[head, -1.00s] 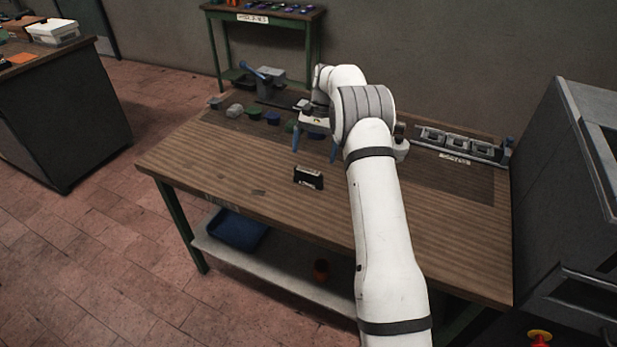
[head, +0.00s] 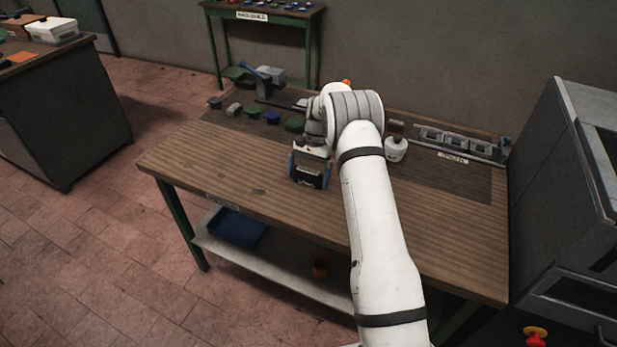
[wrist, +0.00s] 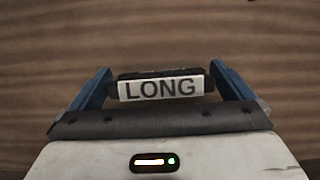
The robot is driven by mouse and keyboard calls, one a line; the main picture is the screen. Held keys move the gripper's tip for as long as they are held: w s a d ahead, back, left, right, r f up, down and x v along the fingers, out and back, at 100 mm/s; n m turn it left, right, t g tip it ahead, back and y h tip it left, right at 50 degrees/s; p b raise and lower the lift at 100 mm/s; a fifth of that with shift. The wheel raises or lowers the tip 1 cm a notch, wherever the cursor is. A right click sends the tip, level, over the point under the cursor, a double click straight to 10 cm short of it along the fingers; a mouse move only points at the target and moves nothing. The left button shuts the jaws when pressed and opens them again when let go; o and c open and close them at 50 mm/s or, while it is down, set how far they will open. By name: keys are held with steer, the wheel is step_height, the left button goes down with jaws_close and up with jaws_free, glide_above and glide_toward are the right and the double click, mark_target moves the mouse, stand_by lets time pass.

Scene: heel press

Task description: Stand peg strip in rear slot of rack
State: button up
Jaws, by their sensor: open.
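A small black strip-like block (head: 308,181) with a white label stands on the wooden bench, left of my arm; it looks like the peg strip. In the wrist view the block (wrist: 160,89) lies between my blue fingers, and its label reads LONG. My gripper (head: 309,173) is open and low over the block, one finger at each end. Small gaps seem to show between the fingers and its ends. A long grey rack (head: 462,146) with several square openings stands at the bench's back right, probably the task's rack. I cannot make out its rear slot.
A grey lever press (head: 266,82) stands at the bench's back left, with several small coloured blocks (head: 271,117) before it. A white round object (head: 396,149) stands right of my wrist. A dark cabinet (head: 570,200) borders the bench's right. The bench's front left is mostly clear.

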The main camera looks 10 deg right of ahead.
steer(key=shift+c, duration=0.4)
steer(key=shift+r, duration=0.1)
steer(key=c, duration=0.7)
